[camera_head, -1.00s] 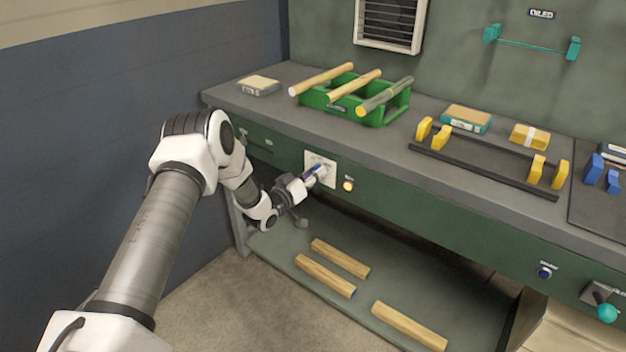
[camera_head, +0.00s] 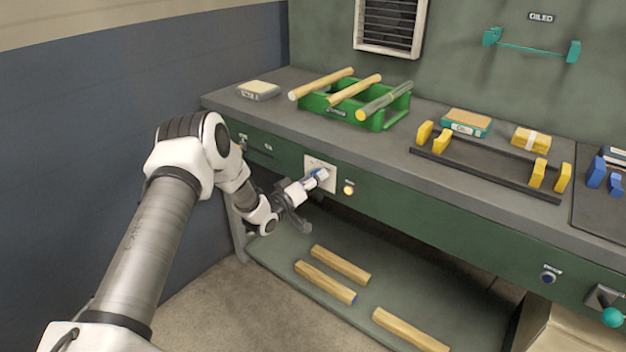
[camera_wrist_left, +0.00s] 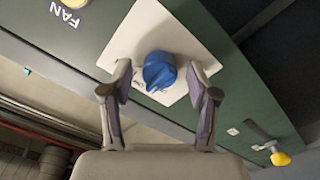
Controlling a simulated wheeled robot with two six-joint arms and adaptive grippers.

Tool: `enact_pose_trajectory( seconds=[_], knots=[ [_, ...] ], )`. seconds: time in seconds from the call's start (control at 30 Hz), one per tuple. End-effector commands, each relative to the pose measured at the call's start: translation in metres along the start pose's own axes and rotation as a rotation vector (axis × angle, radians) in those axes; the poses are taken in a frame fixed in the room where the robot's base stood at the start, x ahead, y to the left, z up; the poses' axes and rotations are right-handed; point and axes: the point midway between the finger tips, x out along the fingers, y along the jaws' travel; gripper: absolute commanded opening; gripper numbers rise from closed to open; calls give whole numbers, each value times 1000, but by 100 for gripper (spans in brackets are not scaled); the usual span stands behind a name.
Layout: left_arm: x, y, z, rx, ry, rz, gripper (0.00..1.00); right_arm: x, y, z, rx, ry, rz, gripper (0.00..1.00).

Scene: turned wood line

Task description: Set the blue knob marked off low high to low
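The blue knob (camera_wrist_left: 160,72) sits on a pale square plate (camera_wrist_left: 190,45) on the green bench front. In the head view the knob (camera_head: 317,172) is mostly covered by my left gripper (camera_head: 320,178). In the left wrist view the two fingers of my left gripper (camera_wrist_left: 160,80) stand apart, one on each side of the knob, with a gap visible beside it. The plate's markings are largely hidden or too small to read, so I cannot tell the knob's setting. My right gripper is in neither view.
A lit amber button (camera_head: 348,189) is just right of the plate. The benchtop (camera_head: 400,150) carries a green crate (camera_head: 375,122) with wooden rods and a black rack (camera_head: 485,172) with yellow holders. Wooden blocks lie on the lower shelf (camera_head: 290,243).

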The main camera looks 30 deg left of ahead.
Motion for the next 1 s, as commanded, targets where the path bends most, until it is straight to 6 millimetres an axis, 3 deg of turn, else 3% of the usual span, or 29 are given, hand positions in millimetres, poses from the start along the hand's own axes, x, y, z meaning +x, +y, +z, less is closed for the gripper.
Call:
enact_pose_trajectory(
  seconds=[0.27, 0.37, 0.73, 0.87, 1.0],
  knots=[
    [-1, 0, 0, 0, 0, 0, 61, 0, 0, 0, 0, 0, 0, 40],
    [-10, -1, 0, -1, 0, -2, 61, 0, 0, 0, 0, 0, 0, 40],
    [-98, -1, -1, -6, 2, -4, 61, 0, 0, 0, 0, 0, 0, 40],
    [-116, -1, 0, -2, 1, -2, 61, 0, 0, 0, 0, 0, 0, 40],
    [-120, 0, 0, 0, 0, 0, 61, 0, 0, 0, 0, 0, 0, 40]
  ],
)
